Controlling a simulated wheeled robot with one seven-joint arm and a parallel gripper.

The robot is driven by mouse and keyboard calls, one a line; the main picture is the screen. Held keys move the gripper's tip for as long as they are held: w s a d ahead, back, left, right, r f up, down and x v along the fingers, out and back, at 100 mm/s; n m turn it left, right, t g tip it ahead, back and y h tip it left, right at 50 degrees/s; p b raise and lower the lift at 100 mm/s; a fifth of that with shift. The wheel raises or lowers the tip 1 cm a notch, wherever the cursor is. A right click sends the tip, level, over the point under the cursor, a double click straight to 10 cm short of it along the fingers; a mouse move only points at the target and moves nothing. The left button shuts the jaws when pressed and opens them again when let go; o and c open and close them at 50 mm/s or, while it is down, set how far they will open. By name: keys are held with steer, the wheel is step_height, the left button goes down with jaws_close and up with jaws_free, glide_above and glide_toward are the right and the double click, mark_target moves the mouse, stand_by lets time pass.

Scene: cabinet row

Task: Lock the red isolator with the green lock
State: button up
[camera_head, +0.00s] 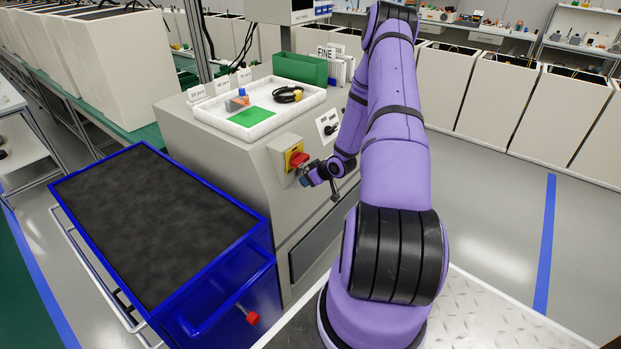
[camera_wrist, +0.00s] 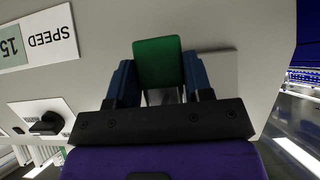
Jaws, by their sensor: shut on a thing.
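The red isolator (camera_head: 298,159) is a red rotary handle on a yellow plate, on a grey box on the sloped cabinet front. It does not show in the wrist view. My gripper (camera_head: 304,181) is just below and right of the handle in the head view. In the wrist view, my gripper (camera_wrist: 160,80) has its two blue fingers shut on the green lock (camera_wrist: 158,62), a green block with its shackle not clearly visible. The lock is in front of the grey panel. In the head view I cannot make out the lock at the fingertips.
A white tray (camera_head: 207,113) on the cabinet holds a blue and orange item (camera_head: 237,99), a green card (camera_head: 252,117) and a black cable coil (camera_head: 288,95). A black knob (camera_head: 330,129) is right of the isolator. A blue cart (camera_head: 256,243) stands close at left.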

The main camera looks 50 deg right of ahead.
steer(key=shift+w+a+f, duration=0.3)
steer(key=o, duration=0.9)
steer(key=shift+r, duration=0.1)
steer(key=v, duration=1.1)
steer(key=shift+s+d+r, duration=0.15)
steer(key=shift+d+r, duration=0.05)
steer(key=shift+d, duration=0.1)
